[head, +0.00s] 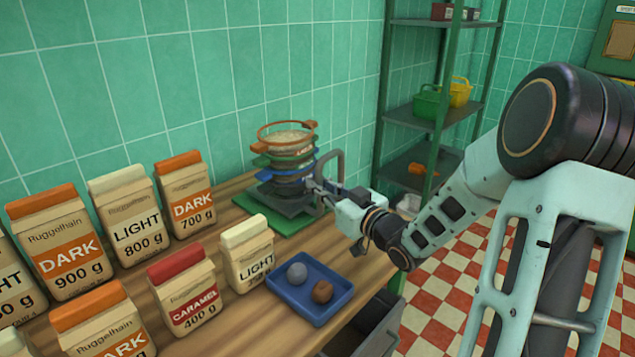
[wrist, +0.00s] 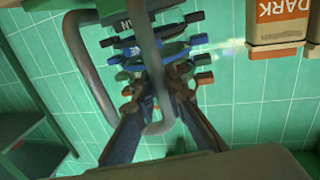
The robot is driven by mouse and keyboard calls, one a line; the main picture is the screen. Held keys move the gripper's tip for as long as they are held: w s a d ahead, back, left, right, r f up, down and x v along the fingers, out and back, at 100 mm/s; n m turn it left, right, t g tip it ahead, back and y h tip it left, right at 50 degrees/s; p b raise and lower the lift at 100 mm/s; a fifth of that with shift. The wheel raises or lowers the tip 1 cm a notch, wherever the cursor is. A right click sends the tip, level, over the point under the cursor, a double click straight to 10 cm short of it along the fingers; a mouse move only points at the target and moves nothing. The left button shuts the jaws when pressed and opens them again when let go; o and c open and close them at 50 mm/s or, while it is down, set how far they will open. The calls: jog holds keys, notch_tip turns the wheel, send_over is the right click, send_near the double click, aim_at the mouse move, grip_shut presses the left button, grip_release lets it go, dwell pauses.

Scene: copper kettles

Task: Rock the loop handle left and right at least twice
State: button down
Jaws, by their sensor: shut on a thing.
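A grey loop handle (head: 340,163) stands at the right side of a stack of round sieves (head: 287,160) in the head view. In the wrist view, a bar of the loop handle (wrist: 147,45) runs down between my fingers and bends near them. My gripper (head: 316,187) reaches in from the right and is shut on the loop handle. Its two dark fingers (wrist: 163,98) close in around the bar in the wrist view. The sieve stack (wrist: 150,48) shows behind the handle there. The exact contact is partly hidden.
The stack stands on a green mat (head: 283,222) on the wooden counter. A blue tray (head: 337,301) with two lumps lies in front. Several coffee bags, such as the DARK 700 g bag (head: 187,190), stand to the left. A green shelf rack (head: 432,22) stands behind my arm.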

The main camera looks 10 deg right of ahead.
jog(key=shift+w+d+r+m+p, duration=0.35)
jog(key=shift+d+r+m+p, duration=0.2)
jog(key=shift+p, duration=0.45)
jog(key=shift+w+d+f+m+p, duration=0.2)
jog(key=shift+w+d+m+p, duration=0.1)
jog(key=shift+m+p, duration=0.3)
jog(key=c, duration=1.9)
grip_release()
jog(key=shift+c, duration=0.2)
jog(key=v, duration=1.2)
jog(key=shift+r, duration=0.3)
